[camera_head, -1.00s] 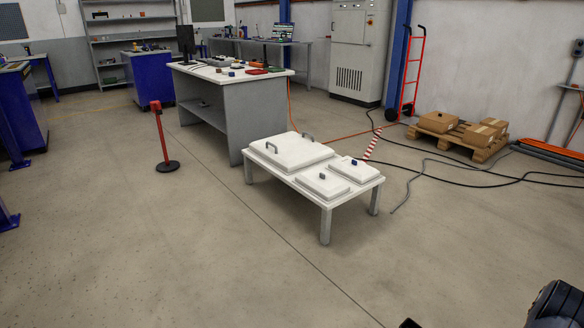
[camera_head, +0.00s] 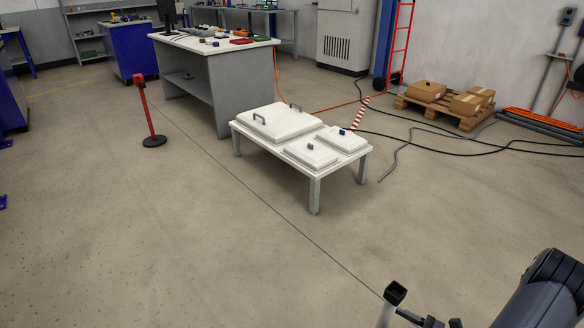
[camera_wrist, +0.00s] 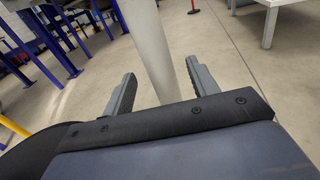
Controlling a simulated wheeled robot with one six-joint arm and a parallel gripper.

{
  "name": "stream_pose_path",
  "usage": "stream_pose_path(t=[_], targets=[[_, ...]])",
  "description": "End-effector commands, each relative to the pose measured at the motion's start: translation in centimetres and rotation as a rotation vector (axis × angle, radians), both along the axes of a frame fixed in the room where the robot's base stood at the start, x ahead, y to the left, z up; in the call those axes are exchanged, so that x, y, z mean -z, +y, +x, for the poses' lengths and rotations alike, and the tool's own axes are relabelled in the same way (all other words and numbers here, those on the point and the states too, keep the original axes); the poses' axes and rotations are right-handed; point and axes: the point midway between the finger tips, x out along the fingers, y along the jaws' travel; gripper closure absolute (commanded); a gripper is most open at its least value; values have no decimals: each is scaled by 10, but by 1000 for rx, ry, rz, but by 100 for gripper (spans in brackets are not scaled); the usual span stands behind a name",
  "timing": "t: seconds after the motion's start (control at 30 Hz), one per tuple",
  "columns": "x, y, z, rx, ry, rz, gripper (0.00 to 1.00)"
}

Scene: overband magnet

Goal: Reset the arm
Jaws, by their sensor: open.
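My gripper (camera_wrist: 163,90) is open in the wrist view, its two dark grey fingers spread wide. A pale upright post (camera_wrist: 151,45) shows between and beyond the fingers; I cannot tell whether it touches them. In the head view my dark arm (camera_head: 545,285) enters at the lower right corner. A pale post with a black square top (camera_head: 395,293) stands left of it, with small dark parts beside it at the bottom edge. I cannot tell whether this post is part of me.
A low white table (camera_head: 314,186) with lidded panels stands mid-floor. A grey workbench (camera_head: 190,100) is behind it, and a red barrier post (camera_head: 147,112) is at left. Cables and a pallet with cartons (camera_head: 440,113) lie at right. The near floor is mostly clear.

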Motion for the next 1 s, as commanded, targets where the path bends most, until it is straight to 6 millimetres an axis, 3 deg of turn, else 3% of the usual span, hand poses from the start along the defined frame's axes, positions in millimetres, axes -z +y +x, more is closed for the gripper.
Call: stream_pose_path(t=[0.2,0.3,0.83,1.0], targets=[[4,30,24,-4,1,-2,44],[-21,28,24,1,0,-3,44],[-100,27,23,0,-1,-2,44],[-120,35,35,21,-3,2,44]])
